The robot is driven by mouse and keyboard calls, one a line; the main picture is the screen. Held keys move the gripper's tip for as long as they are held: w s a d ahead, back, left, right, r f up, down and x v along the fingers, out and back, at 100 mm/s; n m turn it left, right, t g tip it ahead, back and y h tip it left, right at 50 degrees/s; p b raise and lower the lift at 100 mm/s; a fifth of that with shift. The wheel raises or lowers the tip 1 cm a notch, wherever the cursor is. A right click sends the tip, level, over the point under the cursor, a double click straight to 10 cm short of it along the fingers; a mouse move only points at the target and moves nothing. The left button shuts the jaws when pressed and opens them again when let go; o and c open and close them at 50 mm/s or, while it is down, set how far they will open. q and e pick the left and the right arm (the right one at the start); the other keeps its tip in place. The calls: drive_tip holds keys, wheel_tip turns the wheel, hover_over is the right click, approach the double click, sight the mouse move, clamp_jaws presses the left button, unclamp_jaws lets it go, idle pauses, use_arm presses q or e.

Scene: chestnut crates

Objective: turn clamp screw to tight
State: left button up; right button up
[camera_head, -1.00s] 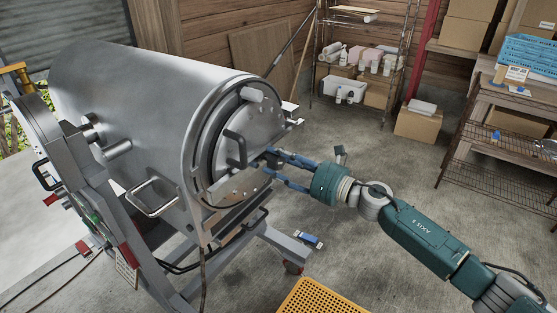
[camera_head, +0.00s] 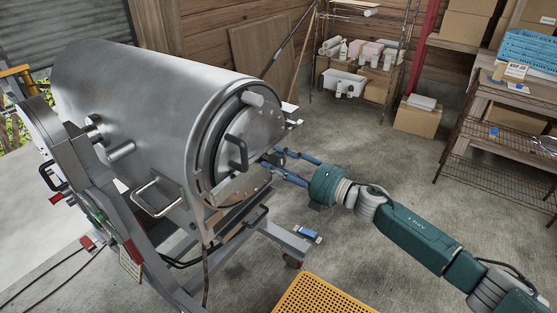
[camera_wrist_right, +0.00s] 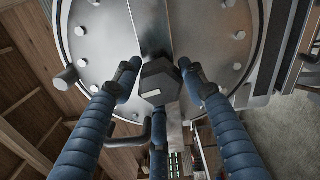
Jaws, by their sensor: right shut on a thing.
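The clamp screw's dark six-sided head (camera_wrist_right: 160,82) sits at the middle of a metal bar across the round steel lid (camera_wrist_right: 213,35) in the right wrist view. My right gripper (camera_wrist_right: 158,85) is shut on it, with its blue fingers spread around the head. In the head view the right gripper (camera_head: 272,165) reaches in from the right to the lower right of the drum's lid (camera_head: 255,125); the screw head is hidden there by the fingers. How tight the screw is cannot be told. My left gripper is not in view.
The big steel drum (camera_head: 140,95) lies on a grey frame (camera_head: 75,160). A black handle (camera_head: 237,150) sticks out from the lid near my fingers. A yellow perforated crate (camera_head: 318,296) stands in front. Shelves (camera_head: 480,110) are at the right. Open concrete floor lies between.

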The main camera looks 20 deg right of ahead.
drive_tip(key=shift+m, duration=0.6)
drive_tip(key=o, duration=1.2)
drive_tip(key=shift+c, duration=0.2)
drive_tip(key=v, duration=1.2)
drive_tip(key=shift+w, duration=0.1)
